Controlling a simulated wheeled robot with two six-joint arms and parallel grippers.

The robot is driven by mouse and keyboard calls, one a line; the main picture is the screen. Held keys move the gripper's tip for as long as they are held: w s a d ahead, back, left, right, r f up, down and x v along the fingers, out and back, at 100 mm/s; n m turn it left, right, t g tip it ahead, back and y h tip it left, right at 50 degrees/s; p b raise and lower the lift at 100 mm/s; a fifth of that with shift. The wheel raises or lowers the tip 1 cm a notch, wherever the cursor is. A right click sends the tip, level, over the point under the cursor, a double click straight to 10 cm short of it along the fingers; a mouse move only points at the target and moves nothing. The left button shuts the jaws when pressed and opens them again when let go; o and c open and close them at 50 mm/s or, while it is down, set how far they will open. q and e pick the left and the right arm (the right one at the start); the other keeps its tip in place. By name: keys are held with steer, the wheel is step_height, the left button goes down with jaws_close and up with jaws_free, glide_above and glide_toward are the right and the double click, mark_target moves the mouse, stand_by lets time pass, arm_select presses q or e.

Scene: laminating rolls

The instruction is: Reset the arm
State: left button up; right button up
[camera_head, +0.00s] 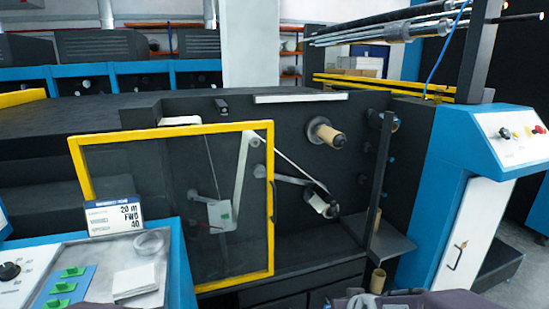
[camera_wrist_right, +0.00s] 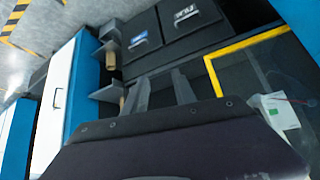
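My right gripper (camera_wrist_right: 162,92) shows in the right wrist view. Its two grey fingers stand apart with nothing between them. It is in front of the dark machine, pointed at the drawers (camera_wrist_right: 172,25) low on it. In the head view only purple-grey parts of my own arms show at the bottom edge. No gripper can be made out there, and my left gripper is out of sight.
The black machine has a yellow-framed clear door (camera_head: 178,278), which looks shut. A brown core (camera_head: 329,134) sits on an upper spindle. A control desk (camera_head: 70,290) holds a tape roll (camera_head: 149,244). A blue-white cabinet (camera_head: 476,220) stands right.

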steer(key=s+f+g, duration=0.3)
steer(key=s, duration=0.4)
steer(key=s+f+g, duration=0.3)
steer(key=s+f, duration=0.1)
steer(key=s, duration=0.3)
step_height(320, 180, up, 15)
steer(key=s+g+p, duration=0.1)
steer(key=p, duration=1.4)
steer(key=shift+s+r+p, duration=0.2)
steer(key=shift+s+p, duration=0.1)
steer(key=shift+s, duration=0.1)
